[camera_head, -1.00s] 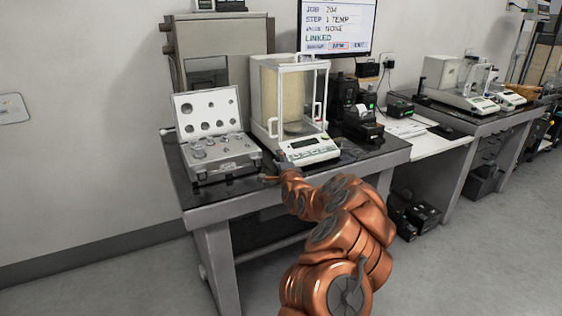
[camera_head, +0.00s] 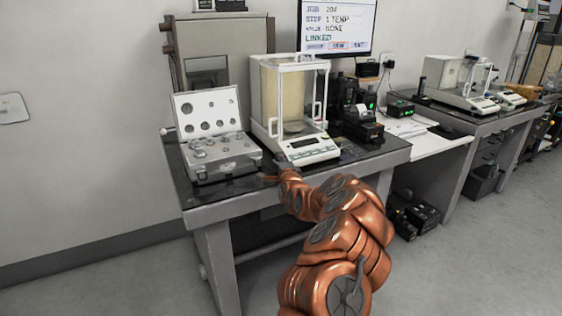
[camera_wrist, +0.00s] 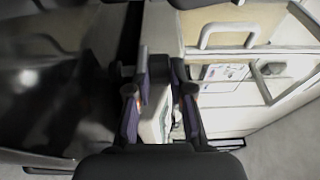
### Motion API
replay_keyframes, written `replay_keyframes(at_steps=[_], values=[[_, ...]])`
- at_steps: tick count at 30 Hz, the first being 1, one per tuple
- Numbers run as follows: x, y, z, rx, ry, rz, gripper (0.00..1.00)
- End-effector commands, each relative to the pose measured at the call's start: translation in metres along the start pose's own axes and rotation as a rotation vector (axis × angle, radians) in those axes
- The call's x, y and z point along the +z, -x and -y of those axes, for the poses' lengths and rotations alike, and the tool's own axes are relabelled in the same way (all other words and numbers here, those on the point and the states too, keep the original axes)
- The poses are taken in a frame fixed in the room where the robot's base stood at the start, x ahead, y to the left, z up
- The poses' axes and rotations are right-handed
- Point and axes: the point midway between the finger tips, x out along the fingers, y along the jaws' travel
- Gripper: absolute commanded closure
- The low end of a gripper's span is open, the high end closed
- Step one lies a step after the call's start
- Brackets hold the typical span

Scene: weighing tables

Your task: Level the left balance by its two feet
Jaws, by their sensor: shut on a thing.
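The left balance (camera_head: 308,154) is a white unit with a glass draft shield, a front display and a keypad, standing on the near table. My gripper (camera_head: 281,163) is low at its front left corner. In the wrist view my gripper (camera_wrist: 157,80) has its two dark fingers closed around a small dark part at the balance's edge. This looks like one of its feet, but the fingers hide most of it. The other foot cannot be made out. The balance's pale side and a door handle (camera_wrist: 228,28) show to the right of the fingers.
An open silver weight case (camera_head: 222,158) stands just left of the balance on the dark tabletop. A printer (camera_head: 362,124) stands to its right. A monitor (camera_head: 338,27) hangs behind. Another table with more balances (camera_head: 467,97) is further right.

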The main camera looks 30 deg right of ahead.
Motion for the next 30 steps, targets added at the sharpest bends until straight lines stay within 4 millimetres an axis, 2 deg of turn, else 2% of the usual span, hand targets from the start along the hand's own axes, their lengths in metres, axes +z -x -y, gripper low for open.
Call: replay_keyframes(at_steps=[22,30], values=[[0.0074,-0.0026,0.0067,-0.007,0.003,-0.327,1.00],[0.0085,-0.0027,0.0030,-0.004,0.005,-0.441,1.00]])
